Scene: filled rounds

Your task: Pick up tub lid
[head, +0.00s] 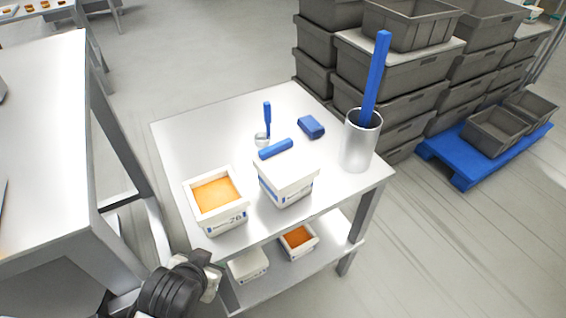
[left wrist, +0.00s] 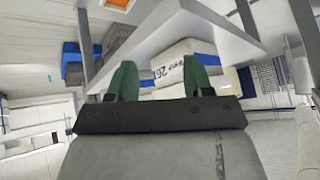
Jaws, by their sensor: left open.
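A white tub (head: 287,188) with a white lid (head: 288,168) on it stands at the front of the metal table. Beside it on the left is an open white tub (head: 228,222) with orange contents (head: 214,194). A second closed white tub (head: 248,266) sits on the lower shelf, its top plain white. My left gripper (head: 208,276) is low at the table's front left corner, beside that lower tub. In the left wrist view its green fingers (left wrist: 159,78) are apart, with a white lettered tub (left wrist: 185,68) beyond them. My right gripper is not in view.
An open orange-filled tub (head: 299,240) is on the lower shelf. On the table (head: 185,132) are a steel cylinder (head: 360,145) with a blue stick, a blue block (head: 311,127), a blue bar (head: 275,149) and a blue-handled tool (head: 267,120). Grey crates (head: 400,72) stand behind.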

